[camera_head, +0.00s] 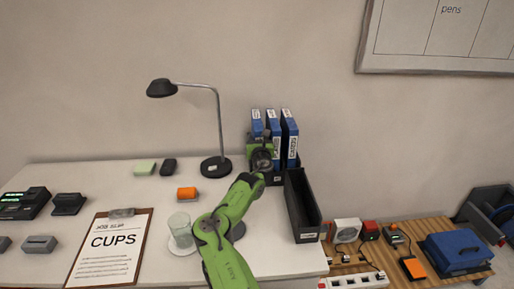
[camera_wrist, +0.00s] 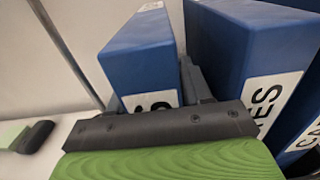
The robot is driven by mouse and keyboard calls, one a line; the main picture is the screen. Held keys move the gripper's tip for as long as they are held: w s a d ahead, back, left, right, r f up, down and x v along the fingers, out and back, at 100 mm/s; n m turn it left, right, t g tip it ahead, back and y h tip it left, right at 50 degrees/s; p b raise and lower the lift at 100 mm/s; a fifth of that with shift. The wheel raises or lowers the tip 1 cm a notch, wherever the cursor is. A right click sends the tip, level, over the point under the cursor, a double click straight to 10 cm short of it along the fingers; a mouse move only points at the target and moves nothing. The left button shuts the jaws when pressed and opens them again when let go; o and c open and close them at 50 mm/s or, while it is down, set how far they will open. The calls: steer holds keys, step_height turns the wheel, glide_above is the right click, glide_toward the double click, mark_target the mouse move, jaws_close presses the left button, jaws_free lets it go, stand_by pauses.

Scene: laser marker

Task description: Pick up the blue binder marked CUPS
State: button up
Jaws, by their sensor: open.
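Three blue binders stand upright side by side in a dark holder on the desk. The left binder (camera_head: 257,122) has a white label, and the wrist view shows this binder (camera_wrist: 142,55) with only an "S"-like letter end visible. The middle binder (camera_head: 272,121) shows "ES" in the wrist view (camera_wrist: 225,55). The right binder (camera_head: 290,132) is partly cut off there. No label reads fully as CUPS. My gripper (camera_head: 262,158) is open in front of the binders; in the wrist view its dark fingers (camera_wrist: 152,100) lie either side of the left binder, one in the gap beside the middle binder. Contact is unclear.
A black open bin (camera_head: 302,207) stands right of the holder. A desk lamp (camera_head: 216,165) stands to the left. A clipboard (camera_head: 110,250) reading CUPS, a glass (camera_head: 180,228) and an orange item (camera_head: 187,193) lie on the desk. A wooden bench (camera_head: 380,262) is at right.

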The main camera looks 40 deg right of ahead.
steer(key=shift+r, duration=0.1)
jaws_close()
